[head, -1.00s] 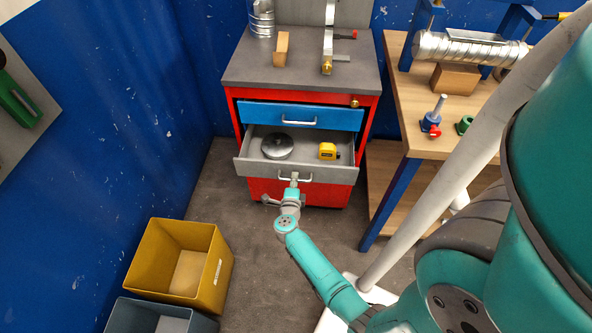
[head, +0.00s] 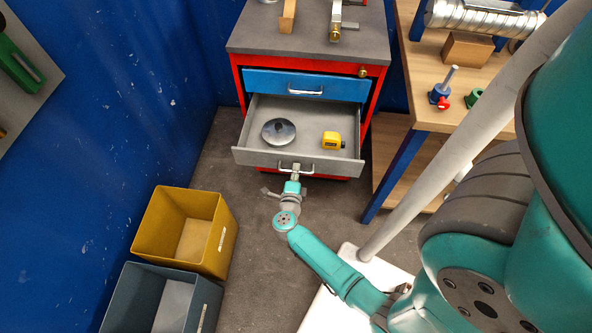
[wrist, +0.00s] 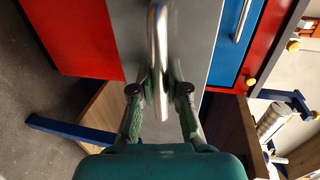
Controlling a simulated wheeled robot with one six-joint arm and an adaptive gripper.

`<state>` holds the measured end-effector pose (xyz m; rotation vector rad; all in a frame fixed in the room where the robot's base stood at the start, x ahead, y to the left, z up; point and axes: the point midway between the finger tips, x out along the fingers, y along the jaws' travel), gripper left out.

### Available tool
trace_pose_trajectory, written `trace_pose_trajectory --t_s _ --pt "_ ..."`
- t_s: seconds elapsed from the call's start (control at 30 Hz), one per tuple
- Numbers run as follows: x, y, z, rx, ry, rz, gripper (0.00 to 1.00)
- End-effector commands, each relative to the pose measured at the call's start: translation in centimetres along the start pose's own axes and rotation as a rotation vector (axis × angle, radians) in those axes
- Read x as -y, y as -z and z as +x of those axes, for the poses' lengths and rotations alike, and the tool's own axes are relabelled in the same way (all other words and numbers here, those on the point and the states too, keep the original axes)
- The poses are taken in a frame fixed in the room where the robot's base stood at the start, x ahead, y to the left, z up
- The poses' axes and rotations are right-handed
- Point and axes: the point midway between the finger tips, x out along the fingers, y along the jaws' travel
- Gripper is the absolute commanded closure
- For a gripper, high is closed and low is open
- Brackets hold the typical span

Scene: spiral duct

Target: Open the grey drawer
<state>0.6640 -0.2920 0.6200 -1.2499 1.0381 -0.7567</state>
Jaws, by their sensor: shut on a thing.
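The grey drawer (head: 262,158) is pulled out of the red cabinet (head: 241,88), below the shut blue drawer (head: 330,84). Inside it lie a round metal cap (head: 279,132) and a yellow tape measure (head: 332,140). My gripper (head: 296,172) is at the front of the grey drawer, shut on its handle (head: 284,167). In the wrist view the metal handle (wrist: 158,45) runs between the two fingers of my gripper (wrist: 160,92), in front of the grey drawer front (wrist: 200,50).
A yellow bin (head: 150,222) and a grey-blue bin (head: 125,300) stand on the floor at lower left. A wooden workbench (head: 420,100) with a blue leg (head: 392,175) stands close on the right. A wooden block (head: 287,16) sits on the cabinet top.

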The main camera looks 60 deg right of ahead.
Motion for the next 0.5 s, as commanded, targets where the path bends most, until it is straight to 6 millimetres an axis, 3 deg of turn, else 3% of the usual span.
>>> trace_pose_trajectory --t_s 0.03,0.13,0.5 --pt "-0.04 -0.06 0.00 0.002 -0.001 0.000 0.84" --pt "-0.03 -0.05 0.01 0.002 -0.001 0.000 0.60" --pt "-0.03 -0.06 -0.28 0.002 0.000 -0.001 0.60"
